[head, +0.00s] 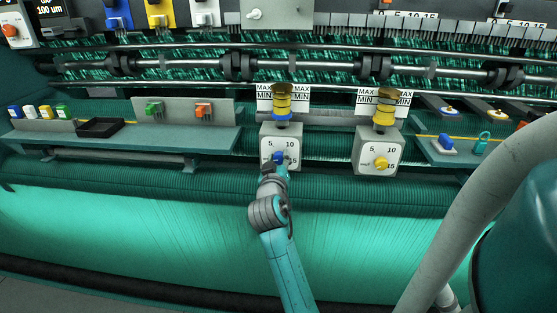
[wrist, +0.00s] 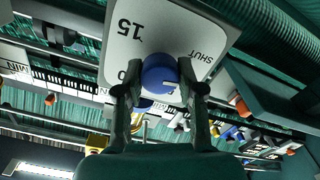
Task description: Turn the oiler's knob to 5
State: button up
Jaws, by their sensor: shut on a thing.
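The left oiler (head: 268,140) has a pale dial plate marked 5, 10 and 15, with a blue knob (head: 279,156) at its middle. My gripper (head: 278,163) reaches it from below. In the wrist view the plate (wrist: 112,42) appears upside down, with 15 and SHUT readable and 10 partly covered. There my gripper (wrist: 158,78) is shut on the blue knob (wrist: 159,68), one finger on each side. A white mark on the knob shows at its lower right in that view. The 5 is hidden there. In the head view my gripper covers the lower dial.
A second oiler (head: 366,153) with a yellow knob (head: 382,163) stands to the right. A shelf (head: 200,140) with a black tray (head: 99,127) is at left, and another shelf (head: 435,155) with small items is at right.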

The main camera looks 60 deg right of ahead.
jog(key=m, duration=0.5)
jog(key=shift+m, duration=0.3)
jog(key=m, duration=0.5)
jog(key=shift+s+m, duration=0.1)
jog(key=shift+m, duration=0.5)
jog(key=o, duration=1.1)
jog(key=shift+o, duration=0.2)
jog(key=v, duration=1.2)
jog(key=shift+f, duration=0.1)
